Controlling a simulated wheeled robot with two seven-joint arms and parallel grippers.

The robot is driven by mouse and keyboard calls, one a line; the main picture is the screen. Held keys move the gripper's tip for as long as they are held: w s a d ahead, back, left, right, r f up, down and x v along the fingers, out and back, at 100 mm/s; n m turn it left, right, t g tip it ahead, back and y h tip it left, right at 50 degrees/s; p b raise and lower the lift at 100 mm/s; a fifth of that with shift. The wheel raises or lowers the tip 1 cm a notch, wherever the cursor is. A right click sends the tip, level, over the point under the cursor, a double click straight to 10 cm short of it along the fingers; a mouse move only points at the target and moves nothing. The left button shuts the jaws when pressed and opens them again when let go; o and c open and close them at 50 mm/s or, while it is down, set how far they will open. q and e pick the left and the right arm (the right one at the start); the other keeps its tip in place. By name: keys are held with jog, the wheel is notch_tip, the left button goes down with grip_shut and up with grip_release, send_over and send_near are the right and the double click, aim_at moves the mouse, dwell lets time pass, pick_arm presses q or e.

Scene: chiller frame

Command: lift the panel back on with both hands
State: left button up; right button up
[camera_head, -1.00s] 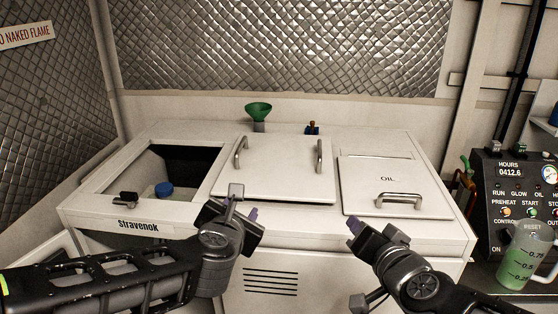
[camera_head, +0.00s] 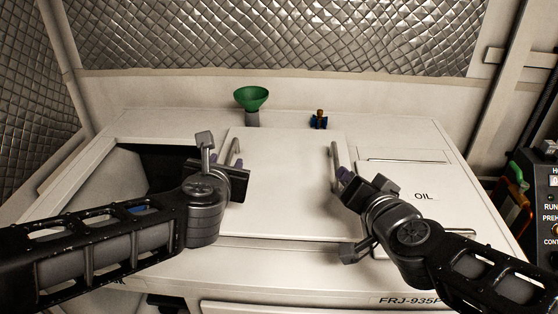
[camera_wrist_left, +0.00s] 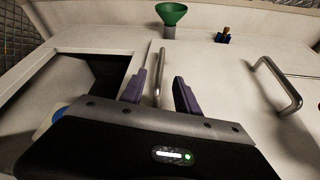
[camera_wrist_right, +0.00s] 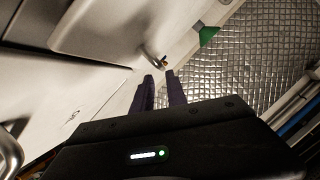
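The white panel (camera_head: 285,205) lies on top of the chiller cabinet, to the right of the dark open bay (camera_head: 160,165). It has a left bar handle (camera_head: 236,151) and a right bar handle (camera_head: 334,160). My left gripper (camera_head: 238,168) is at the left handle. In the left wrist view its purple fingers (camera_wrist_left: 160,78) are apart, with the left handle (camera_wrist_left: 160,62) showing between them. My right gripper (camera_head: 343,174) is close to the right handle. In the right wrist view its fingers (camera_wrist_right: 159,76) are parted near the right handle (camera_wrist_right: 152,55); contact is unclear.
A green funnel (camera_head: 251,98) and a small blue-and-brown fitting (camera_head: 319,120) stand behind the panel. The OIL lid (camera_head: 410,190) is to the right. A control box (camera_head: 540,205) is at the far right. A blue cap (camera_wrist_left: 60,112) shows in the bay.

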aim_at(230, 157)
pick_arm(q)
jog(key=shift+s, duration=0.1)
pick_arm(e)
jog(key=shift+s+r, duration=0.1)
jog(key=shift+s, duration=0.05)
